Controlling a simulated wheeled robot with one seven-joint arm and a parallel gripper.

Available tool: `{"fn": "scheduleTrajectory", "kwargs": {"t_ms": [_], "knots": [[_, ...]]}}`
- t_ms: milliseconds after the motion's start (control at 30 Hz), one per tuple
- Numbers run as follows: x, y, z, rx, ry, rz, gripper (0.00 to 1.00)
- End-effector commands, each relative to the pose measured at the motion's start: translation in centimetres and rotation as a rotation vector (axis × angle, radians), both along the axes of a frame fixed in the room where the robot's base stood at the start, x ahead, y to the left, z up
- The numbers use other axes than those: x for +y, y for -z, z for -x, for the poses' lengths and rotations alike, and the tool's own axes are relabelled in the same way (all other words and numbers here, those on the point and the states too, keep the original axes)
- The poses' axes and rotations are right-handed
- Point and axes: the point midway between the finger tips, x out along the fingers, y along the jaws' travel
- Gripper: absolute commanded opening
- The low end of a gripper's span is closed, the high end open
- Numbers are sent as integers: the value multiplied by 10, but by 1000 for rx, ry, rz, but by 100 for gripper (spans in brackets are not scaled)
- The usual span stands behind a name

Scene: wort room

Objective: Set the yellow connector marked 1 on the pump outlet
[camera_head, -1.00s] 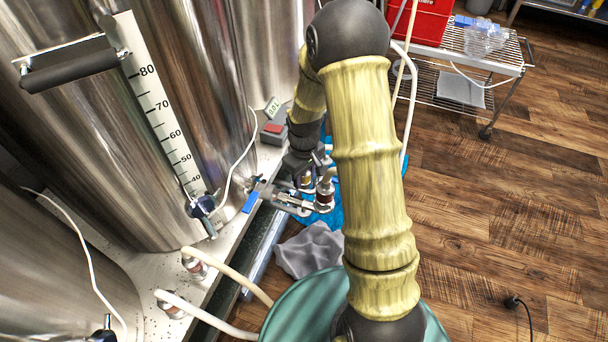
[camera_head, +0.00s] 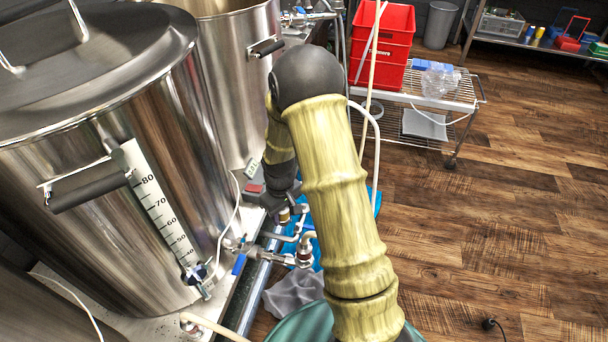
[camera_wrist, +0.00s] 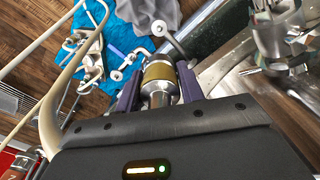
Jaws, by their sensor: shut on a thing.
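The yellow-banded metal connector (camera_wrist: 158,74) is between the two purple fingers of my gripper (camera_wrist: 158,88) in the wrist view. The gripper is shut on it. I cannot read a number on it. I cannot tell whether the connector touches the pipe. In the head view my gripper (camera_head: 284,210) is low beside the tank, partly hidden by my arm, above metal fittings (camera_head: 303,252).
Large steel tanks (camera_head: 120,110) stand at left, with a valve (camera_head: 198,280) low on one. A red crate (camera_head: 384,40) and wire cart (camera_head: 440,95) are at the back. A blue cloth (camera_wrist: 130,40) and metal fittings (camera_wrist: 92,50) lie near the gripper.

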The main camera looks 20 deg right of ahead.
Motion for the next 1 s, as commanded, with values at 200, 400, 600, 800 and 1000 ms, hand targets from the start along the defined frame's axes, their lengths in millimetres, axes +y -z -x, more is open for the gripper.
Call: {"fn": "scheduleTrajectory", "kwargs": {"t_ms": [200,400,600,800,1000], "knots": [[0,-49,-1,1,42,-1,11],[0,-83,-1,2,80,-1,11],[0,-117,-1,1,119,-2,11],[0,-151,-1,2,157,-1,11],[1,-185,-1,2,194,-2,11]]}}
